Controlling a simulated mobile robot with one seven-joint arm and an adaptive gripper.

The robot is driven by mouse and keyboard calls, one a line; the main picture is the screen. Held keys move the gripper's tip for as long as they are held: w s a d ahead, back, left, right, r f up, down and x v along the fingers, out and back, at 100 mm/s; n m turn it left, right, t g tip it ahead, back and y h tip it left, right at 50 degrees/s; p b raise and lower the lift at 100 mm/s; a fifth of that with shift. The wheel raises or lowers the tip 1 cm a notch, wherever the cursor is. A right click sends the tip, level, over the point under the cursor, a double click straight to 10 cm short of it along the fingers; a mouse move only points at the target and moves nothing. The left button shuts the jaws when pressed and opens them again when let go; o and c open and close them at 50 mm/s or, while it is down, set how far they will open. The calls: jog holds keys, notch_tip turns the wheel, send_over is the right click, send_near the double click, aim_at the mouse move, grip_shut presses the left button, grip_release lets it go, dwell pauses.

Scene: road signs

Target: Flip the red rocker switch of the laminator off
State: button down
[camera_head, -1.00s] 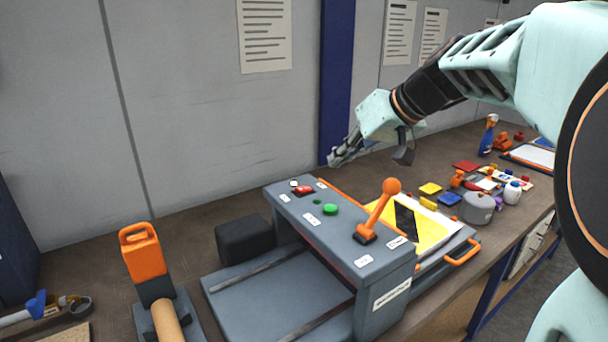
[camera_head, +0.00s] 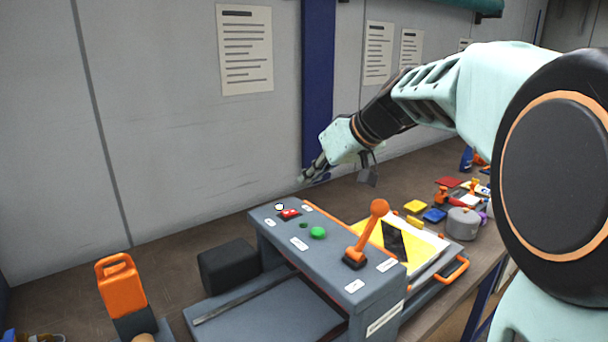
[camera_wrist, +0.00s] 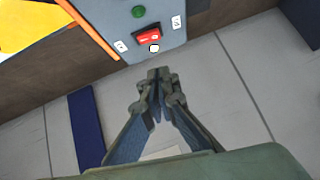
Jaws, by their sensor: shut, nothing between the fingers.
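The laminator (camera_head: 335,262) is a grey machine on the bench, with a panel on top. Its red rocker switch (camera_head: 289,214) sits near the panel's far left end, beside a small white round part (camera_head: 279,207). In the wrist view the red switch (camera_wrist: 147,36) is at the top middle, with the white part (camera_wrist: 154,48) just below it. My gripper (camera_head: 304,179) is shut and empty, above and beyond the far end of the panel, apart from the switch. In the wrist view its fingertips (camera_wrist: 158,73) point toward the switch. Which way the rocker is tipped I cannot tell.
A green button (camera_head: 318,233) and an orange lever (camera_head: 368,234) stand on the same panel. A black block (camera_head: 228,268) lies left of the laminator. An orange-handled tool (camera_head: 121,287) is at front left. The wall (camera_head: 170,130) rises behind the bench.

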send_over(287, 213)
jog(key=s+d, duration=0.1)
jog(key=d, duration=0.1)
notch_tip(287, 213, down, 4)
jog(key=shift+f, duration=0.1)
notch_tip(287, 213, down, 2)
jog(key=shift+a+f, duration=0.15)
jog(key=shift+f, duration=0.1)
jog(key=shift+s+a+f, duration=0.1)
jog(key=shift+s+f, duration=0.05)
jog(key=shift+f, duration=0.55)
jog(key=shift+s+a+f+h+b, duration=0.15)
jog(key=shift+f+b, duration=0.1)
jog(key=shift+b, duration=0.25)
jog(key=shift+a+f+h+b, duration=0.15)
jog(key=shift+f+b, duration=0.1)
jog(key=shift+b, duration=0.25)
jog(key=shift+d+r, duration=0.1)
jog(key=shift+r, duration=0.1)
jog(key=shift+d+f, duration=0.1)
